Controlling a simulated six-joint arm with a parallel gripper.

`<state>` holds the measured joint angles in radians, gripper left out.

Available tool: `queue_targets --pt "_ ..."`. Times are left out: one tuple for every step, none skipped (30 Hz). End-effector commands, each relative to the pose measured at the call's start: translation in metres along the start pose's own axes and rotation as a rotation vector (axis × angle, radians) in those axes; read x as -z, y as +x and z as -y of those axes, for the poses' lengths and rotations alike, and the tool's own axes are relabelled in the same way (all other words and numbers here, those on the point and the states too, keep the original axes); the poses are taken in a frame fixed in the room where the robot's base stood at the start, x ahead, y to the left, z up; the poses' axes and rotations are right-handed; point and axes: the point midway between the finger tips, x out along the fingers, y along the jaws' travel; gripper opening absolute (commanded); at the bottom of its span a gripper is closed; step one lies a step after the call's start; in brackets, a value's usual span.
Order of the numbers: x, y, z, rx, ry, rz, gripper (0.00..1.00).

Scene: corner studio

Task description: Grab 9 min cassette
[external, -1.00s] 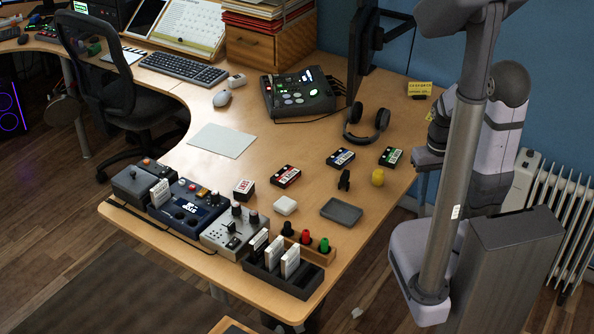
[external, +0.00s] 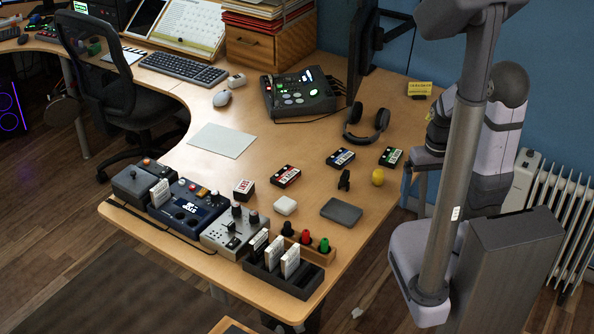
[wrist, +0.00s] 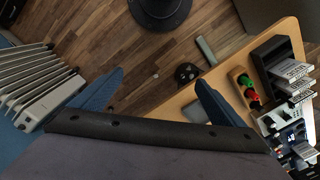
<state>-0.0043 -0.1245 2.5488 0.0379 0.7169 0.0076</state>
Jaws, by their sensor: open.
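Several small cassettes lie on the desk in the external view: one with a red label (external: 286,176), one with a blue label (external: 340,158) and one with a green label (external: 391,156). Their printing is too small to read, so I cannot tell which is the 9 min one. My gripper is open and empty; its two blue fingers stand wide apart in the wrist view (wrist: 160,78). In the external view it is partly hidden by my arm, just off the desk's right edge, right of the green cassette. No loose cassette is clear in the wrist view.
A dark rack (external: 295,277) holds upright white cases at the desk's front edge. A grey tray (external: 341,212), a yellow object (external: 377,177), a small black stand (external: 344,180) and headphones (external: 367,126) lie near the cassettes. A white radiator (external: 563,195) stands at right.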

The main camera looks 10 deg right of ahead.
Motion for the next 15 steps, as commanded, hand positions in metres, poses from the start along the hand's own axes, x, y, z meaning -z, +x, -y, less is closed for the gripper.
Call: queue_targets --pt "0.003 0.008 0.006 0.021 0.026 0.001 0.94" --pt "0.005 0.011 0.012 0.039 0.048 0.001 0.94" --pt "0.009 0.017 0.019 0.066 0.082 0.003 0.94" --pt "0.013 0.021 0.027 0.090 0.114 0.003 0.94" --pt "0.017 0.026 0.034 0.117 0.150 0.005 0.94" --pt "0.024 0.033 0.046 0.157 0.202 0.008 0.94" --pt "0.029 0.038 0.056 0.190 0.246 0.011 0.94" --pt "0.035 0.043 0.066 0.224 0.292 0.015 0.94" --pt "0.044 0.050 0.080 0.272 0.358 0.021 0.94" --pt "0.052 0.055 0.091 0.310 0.410 0.026 0.94" --pt "0.059 0.059 0.102 0.348 0.462 0.033 0.94" --pt "0.070 0.065 0.116 0.398 0.532 0.042 0.94" --pt "0.078 0.069 0.126 0.436 0.586 0.049 0.94" --pt "0.087 0.072 0.136 0.474 0.640 0.058 0.94" --pt "0.099 0.077 0.149 0.524 0.712 0.070 0.94"
